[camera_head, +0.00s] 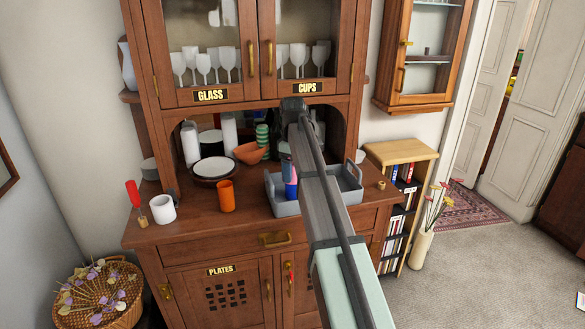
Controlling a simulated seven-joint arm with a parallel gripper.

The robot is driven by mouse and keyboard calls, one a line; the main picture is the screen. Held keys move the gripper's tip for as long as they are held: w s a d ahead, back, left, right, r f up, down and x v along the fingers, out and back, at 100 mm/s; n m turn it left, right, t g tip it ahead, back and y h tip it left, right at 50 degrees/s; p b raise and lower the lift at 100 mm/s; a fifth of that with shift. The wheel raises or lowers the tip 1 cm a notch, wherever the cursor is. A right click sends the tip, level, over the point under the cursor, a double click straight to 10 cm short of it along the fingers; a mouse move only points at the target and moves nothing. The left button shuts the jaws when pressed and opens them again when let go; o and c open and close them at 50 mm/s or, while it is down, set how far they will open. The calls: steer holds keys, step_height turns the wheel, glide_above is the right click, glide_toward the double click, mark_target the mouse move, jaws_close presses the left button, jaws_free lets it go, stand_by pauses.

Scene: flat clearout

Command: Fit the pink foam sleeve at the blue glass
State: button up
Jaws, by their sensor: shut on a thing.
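The two look in line and touching, but I cannot tell if the sleeve is around the glass. My arm hides the right side of both. My arm reaches up from the bottom of the picture to a dark joint in front of the cabinet.
The tray stands on the wooden cabinet top. To its left are an orange cup (226,195), a white mug (162,209), a dark-rimmed white dish (213,169) and a terracotta bowl (250,153). White bottles and a green striped item stand behind.

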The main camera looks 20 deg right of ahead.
mark_target(292, 187)
steer(key=shift+f, duration=3.55)
steer(key=o, duration=1.1)
step_height(292, 187, up, 14)
steer(key=shift+f, duration=0.1)
